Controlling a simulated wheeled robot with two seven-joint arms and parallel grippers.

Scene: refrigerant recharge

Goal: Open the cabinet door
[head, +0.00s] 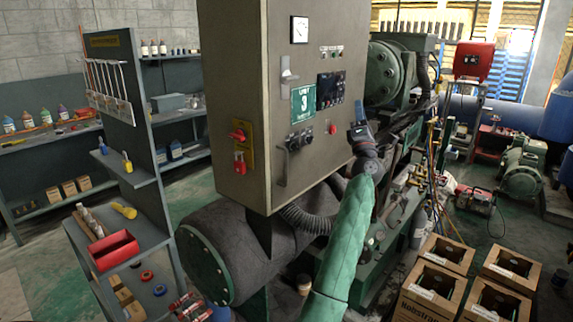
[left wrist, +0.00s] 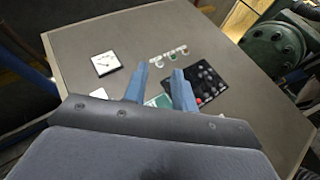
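The cabinet (head: 235,60) is a large grey-beige box in the middle of the head view. Its door (head: 345,50) is shut and faces right. The door carries a metal lever handle (head: 288,76) and a long dark pull handle (head: 282,165) near its left edge. My left gripper (head: 358,108) is in front of the door's lower right part, apart from both handles. In the left wrist view its two blue fingers (left wrist: 160,72) are spread with nothing between them, and the door face (left wrist: 125,45) lies beyond. My right gripper is in neither view.
The door also bears a gauge (head: 299,29), a green sign (head: 303,103) and a dark control panel (head: 330,90). A red padlock (head: 239,162) hangs on the cabinet's side. Machinery (head: 385,75) stands close behind, cardboard boxes (head: 430,290) at lower right.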

